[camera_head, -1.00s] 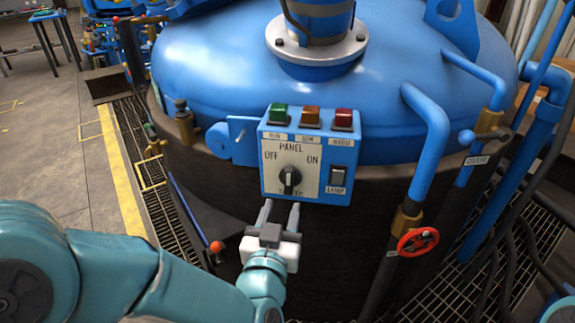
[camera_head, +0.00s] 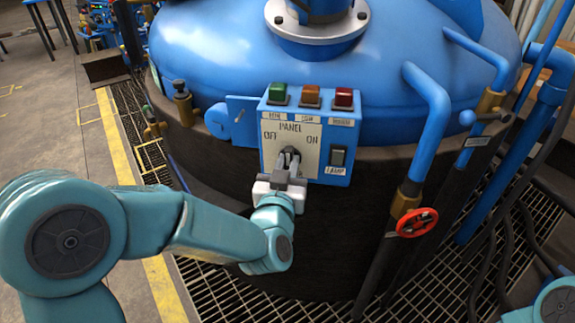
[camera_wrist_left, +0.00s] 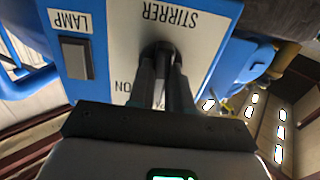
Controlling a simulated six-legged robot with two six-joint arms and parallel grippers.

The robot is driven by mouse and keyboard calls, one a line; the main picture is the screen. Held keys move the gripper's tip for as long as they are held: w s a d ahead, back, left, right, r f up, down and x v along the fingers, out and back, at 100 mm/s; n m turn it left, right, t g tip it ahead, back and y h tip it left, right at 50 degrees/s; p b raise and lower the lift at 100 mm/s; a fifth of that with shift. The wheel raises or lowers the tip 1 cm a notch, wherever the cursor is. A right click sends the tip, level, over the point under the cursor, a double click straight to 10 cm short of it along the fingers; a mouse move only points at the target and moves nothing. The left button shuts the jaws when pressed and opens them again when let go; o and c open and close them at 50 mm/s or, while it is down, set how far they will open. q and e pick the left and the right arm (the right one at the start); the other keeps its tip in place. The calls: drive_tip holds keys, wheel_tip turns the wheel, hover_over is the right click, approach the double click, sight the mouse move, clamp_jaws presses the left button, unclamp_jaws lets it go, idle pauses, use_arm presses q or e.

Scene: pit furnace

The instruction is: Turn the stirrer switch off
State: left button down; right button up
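The stirrer switch is a dark rotary knob (camera_head: 290,150) on the pale plate of the blue control panel (camera_head: 268,172), between the OFF and ON labels. My left gripper (camera_head: 289,158) reaches it from below. Its fingers are close together with the knob between their tips. In the left wrist view the fingertips (camera_wrist_left: 163,66) meet the dark knob (camera_wrist_left: 160,48) under the STIRRER label, with a narrow gap between the fingers. The fingers hide much of the knob, so I cannot tell which way it points. My right gripper is out of view.
A lamp rocker switch (camera_head: 337,158) sits just right of the knob. Green (camera_head: 278,93), amber (camera_head: 311,95) and red (camera_head: 343,97) lamps line the panel top. A red valve wheel (camera_head: 416,222) and blue pipes (camera_head: 430,130) stand to the right. Floor grating (camera_head: 240,290) lies below.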

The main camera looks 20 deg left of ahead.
use_arm(q)
drive_tip(key=shift+f+n+b, duration=0.1)
drive_tip(key=shift+n+b, duration=0.4)
drive_tip(key=shift+b, duration=0.35)
drive_tip(key=n+b, duration=0.4)
drive_tip(key=shift+a+f+b, duration=0.1)
drive_tip(key=shift+b, duration=0.2)
drive_tip(key=n+b, duration=0.3)
drive_tip(key=shift+r+n, duration=0.2)
drive_tip(key=shift+n, duration=0.3)
drive_tip(key=shift+b, duration=0.3)
drive_tip(key=c, duration=1)
unclamp_jaws()
drive_tip(key=shift+c, duration=0.2)
